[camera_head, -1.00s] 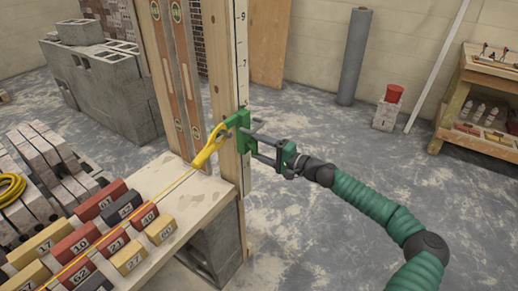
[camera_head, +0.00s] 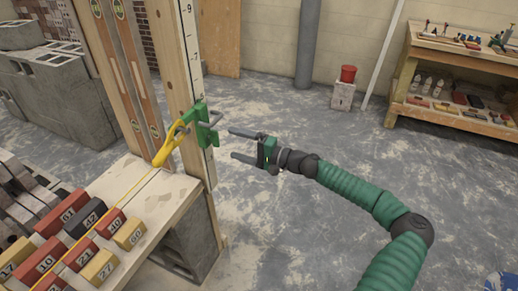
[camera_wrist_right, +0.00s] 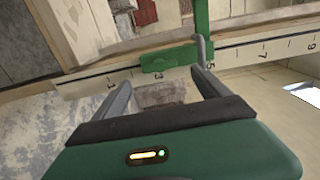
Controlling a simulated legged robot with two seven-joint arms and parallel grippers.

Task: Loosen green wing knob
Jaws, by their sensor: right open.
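A green clamp (camera_head: 203,128) with a grey metal bar sits on the wooden post with the black-marked scale. It also shows in the right wrist view (camera_wrist_right: 168,59), ahead of my fingers. I cannot make out the wing knob as a separate part. My right gripper (camera_head: 232,144) is open and empty, to the right of the clamp and apart from it, its two grey fingers pointing towards the post. The fingers also show in the right wrist view (camera_wrist_right: 160,86), spread, with nothing held between them. My left gripper is not in view.
A yellow line holder (camera_head: 168,147) hangs beside the clamp, its string running over the wooden bench (camera_head: 170,205) with numbered blocks. Grey blocks (camera_head: 55,92) stand back left. A shelf (camera_head: 455,85) with tools stands back right.

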